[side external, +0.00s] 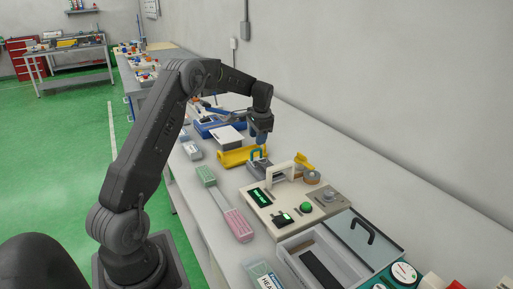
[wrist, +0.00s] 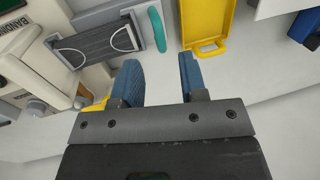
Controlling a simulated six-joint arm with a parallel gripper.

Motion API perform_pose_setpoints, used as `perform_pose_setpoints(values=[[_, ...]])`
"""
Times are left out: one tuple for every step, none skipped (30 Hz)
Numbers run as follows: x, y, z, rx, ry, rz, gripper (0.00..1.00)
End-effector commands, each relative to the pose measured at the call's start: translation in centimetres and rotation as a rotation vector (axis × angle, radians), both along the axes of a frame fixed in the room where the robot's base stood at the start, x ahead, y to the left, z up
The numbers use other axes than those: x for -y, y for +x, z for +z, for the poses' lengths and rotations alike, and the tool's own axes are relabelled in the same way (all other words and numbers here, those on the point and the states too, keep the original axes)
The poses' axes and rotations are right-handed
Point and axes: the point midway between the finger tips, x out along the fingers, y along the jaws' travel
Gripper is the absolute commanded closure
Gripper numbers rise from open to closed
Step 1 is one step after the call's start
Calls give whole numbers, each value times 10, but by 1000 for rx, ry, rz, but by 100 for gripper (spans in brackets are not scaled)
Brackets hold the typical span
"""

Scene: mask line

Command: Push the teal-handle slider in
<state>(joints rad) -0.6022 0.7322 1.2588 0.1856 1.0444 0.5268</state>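The teal handle (wrist: 156,30) shows in the wrist view as an upright rounded bar at the right end of a grey slider unit (wrist: 95,46) with white wire loops. In the side view the teal handle (side external: 251,153) is small and partly hidden under my gripper (side external: 259,139). In the wrist view my gripper (wrist: 158,68) has its two blue fingers apart, with nothing between them. The handle lies just beyond the fingertips, apart from them in the picture. How far the slider is out is hard to tell.
A yellow tray (wrist: 204,45) lies right of the handle, close to the fingers. A cream panel (side external: 270,209) with a green button and a white arch handle stands nearer the camera. A clear-sided bin (side external: 300,262) is at the front. The wall runs along the bench's right side.

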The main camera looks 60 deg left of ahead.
Motion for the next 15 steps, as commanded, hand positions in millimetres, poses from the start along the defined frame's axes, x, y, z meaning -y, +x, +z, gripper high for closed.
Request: perform_pose_setpoints(values=[[-2,0,-11,-2,-1,1,61],[-3,0,-16,-3,-2,2,61],[-5,0,-23,-2,-1,1,61],[-5,0,-27,-2,-1,1,61],[-6,0,-31,-2,-1,1,61],[-7,0,-36,-2,-1,0,61],[-8,0,-39,-1,0,0,61],[-9,0,-42,0,0,0,61],[-9,0,-45,-1,0,0,61],[-9,0,-47,-1,0,0,61],[-10,0,-49,-1,1,0,61],[-10,0,-50,0,1,0,61],[-10,0,-51,0,1,0,61],[-10,0,-51,1,1,0,61],[-10,0,-52,1,2,0,61]])
